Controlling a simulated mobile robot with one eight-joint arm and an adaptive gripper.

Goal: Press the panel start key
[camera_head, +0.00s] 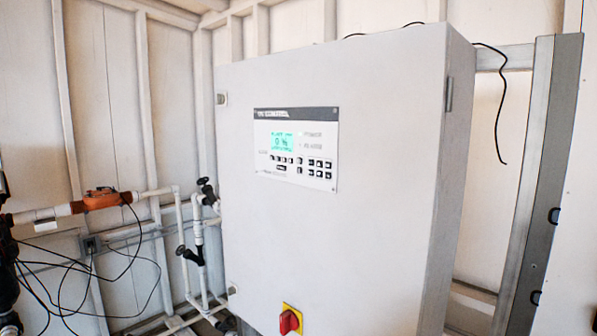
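A control panel (262,180) is set in the front door of a large white cabinet (340,240). Below and to the right of the screen are rows of small dark keys (316,163). Their labels are too small to read, so I cannot tell which one is the start key. My gripper is not in view, and nothing covers the panel.
A red rotary switch (289,321) on a yellow plate sits low on the cabinet front. White pipes (197,235) with dark valves and an orange fitting (101,198) stand at left, with loose black cables below. A grey metal post (541,180) stands at right. No obstacle shows before the cabinet.

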